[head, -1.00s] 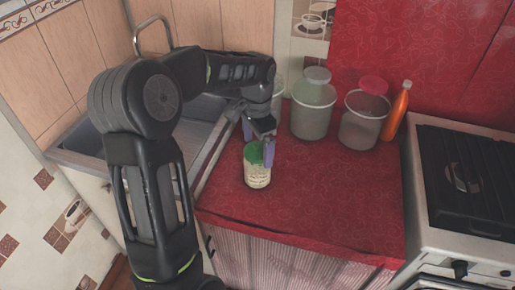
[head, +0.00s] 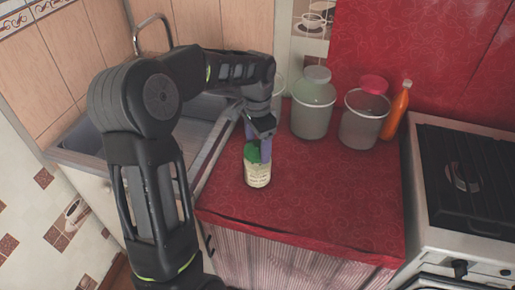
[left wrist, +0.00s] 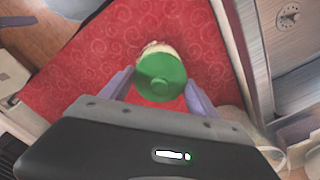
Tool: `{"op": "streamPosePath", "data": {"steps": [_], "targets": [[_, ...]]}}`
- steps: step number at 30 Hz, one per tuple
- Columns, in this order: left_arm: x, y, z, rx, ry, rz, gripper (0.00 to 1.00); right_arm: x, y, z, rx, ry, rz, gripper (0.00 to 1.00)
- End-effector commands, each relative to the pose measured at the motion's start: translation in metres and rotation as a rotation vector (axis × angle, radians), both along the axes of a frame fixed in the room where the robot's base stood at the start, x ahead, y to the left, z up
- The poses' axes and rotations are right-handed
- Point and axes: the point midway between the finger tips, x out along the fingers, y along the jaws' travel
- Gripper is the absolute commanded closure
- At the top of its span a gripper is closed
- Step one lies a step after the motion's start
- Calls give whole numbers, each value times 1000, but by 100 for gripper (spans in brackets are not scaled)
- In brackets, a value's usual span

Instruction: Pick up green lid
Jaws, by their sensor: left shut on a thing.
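The green lid (head: 252,152) sits on top of a pale labelled jar (head: 257,175) that stands upright on the red counter. In the left wrist view the lid (left wrist: 161,76) shows as a round green disc, with a little of the jar (left wrist: 157,47) beyond it. My left gripper (head: 260,155) is above the jar, its purple fingers at the lid. In the left wrist view the fingers of my left gripper (left wrist: 159,92) lie on either side of the lid, shut on it. One finger partly hides the lid in the head view. My right gripper is not in view.
The red oilcloth counter (head: 320,205) is clear right of the jar. Two lidded containers, one grey-topped (head: 312,115) and one pink-topped (head: 361,125), stand behind with an orange bottle (head: 397,112). A stove (head: 430,185) is at right, a sink (head: 90,140) at left.

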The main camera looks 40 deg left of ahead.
Motion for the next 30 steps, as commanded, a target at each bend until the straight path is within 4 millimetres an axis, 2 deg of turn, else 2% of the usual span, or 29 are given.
{"op": "streamPosePath", "data": {"steps": [1, 8, 17, 23, 30], "targets": [[0, 0, 0, -1, 0, 0, 48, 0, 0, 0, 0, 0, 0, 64], [0, 0, 0, -1, 0, 0, 67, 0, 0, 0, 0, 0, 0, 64], [0, 0, 2, 0, 0, 0, 69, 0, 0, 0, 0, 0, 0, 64], [1, 0, 24, 0, -4, 0, 69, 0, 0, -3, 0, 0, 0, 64], [1, 0, 71, 1, -4, 0, 69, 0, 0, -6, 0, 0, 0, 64]]}}
